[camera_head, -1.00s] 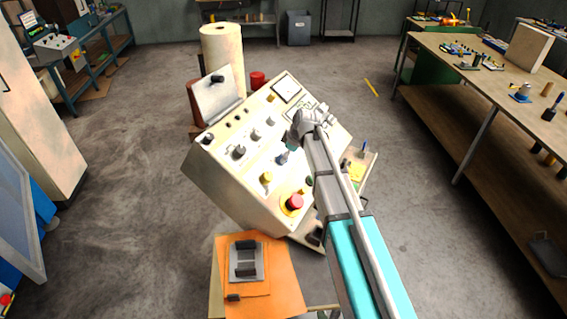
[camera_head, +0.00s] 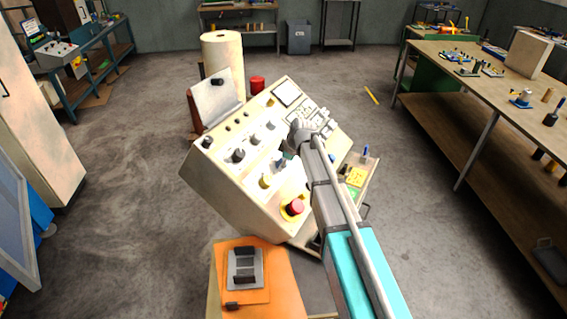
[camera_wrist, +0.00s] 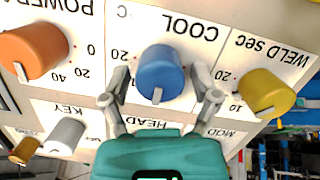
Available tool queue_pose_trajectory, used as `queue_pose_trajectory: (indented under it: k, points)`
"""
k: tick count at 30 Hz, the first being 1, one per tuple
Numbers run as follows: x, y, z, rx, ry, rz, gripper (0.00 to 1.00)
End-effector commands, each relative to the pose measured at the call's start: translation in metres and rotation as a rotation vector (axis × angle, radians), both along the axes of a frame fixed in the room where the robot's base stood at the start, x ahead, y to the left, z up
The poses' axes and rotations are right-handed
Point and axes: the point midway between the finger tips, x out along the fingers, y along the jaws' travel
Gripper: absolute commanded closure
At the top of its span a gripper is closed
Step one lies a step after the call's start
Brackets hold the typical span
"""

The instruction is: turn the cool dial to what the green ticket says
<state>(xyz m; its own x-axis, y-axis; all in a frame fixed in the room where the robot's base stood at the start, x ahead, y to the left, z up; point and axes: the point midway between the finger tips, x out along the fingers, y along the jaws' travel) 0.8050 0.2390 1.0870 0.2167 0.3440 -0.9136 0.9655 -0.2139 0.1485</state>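The cool dial (camera_wrist: 160,72) is a blue knob under the upside-down word COOL in the wrist view. Its pale pointer mark faces the bottom of that picture, towards my gripper. My gripper (camera_wrist: 158,82) is open, with one finger on each side of the dial and a small gap showing at both sides. In the head view my gripper (camera_head: 287,158) is over the middle of the sloping console (camera_head: 225,190) and largely hides the dial. A small green patch (camera_head: 350,191) lies on the side shelf, perhaps the green ticket; no writing on it is readable.
In the wrist view an orange power knob (camera_wrist: 35,50) and a yellow weld knob (camera_wrist: 265,92) flank the dial. A grey key knob (camera_wrist: 65,135) is nearby. A red button (camera_head: 295,207) stands out low on the console. An orange-topped stand (camera_head: 285,285) is in front.

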Motion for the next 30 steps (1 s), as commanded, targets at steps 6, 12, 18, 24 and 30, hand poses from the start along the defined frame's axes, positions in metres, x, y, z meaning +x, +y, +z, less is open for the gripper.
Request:
queue_pose_trajectory:
  k: [6,12,18,24,30]
  points:
    - [0.0,0.0,0.0,0.0,0.0,0.0,0.74]
    - [-0.0001,0.0,0.0,0.0,0.001,-0.001,0.93]
    - [0.0,0.0,-0.0001,0.005,0.012,-0.017,0.93]
    - [0.0001,0.0,-0.0003,0.021,0.049,-0.074,0.93]
    - [0.0007,0.0,-0.0005,0.053,0.116,-0.18,0.93]
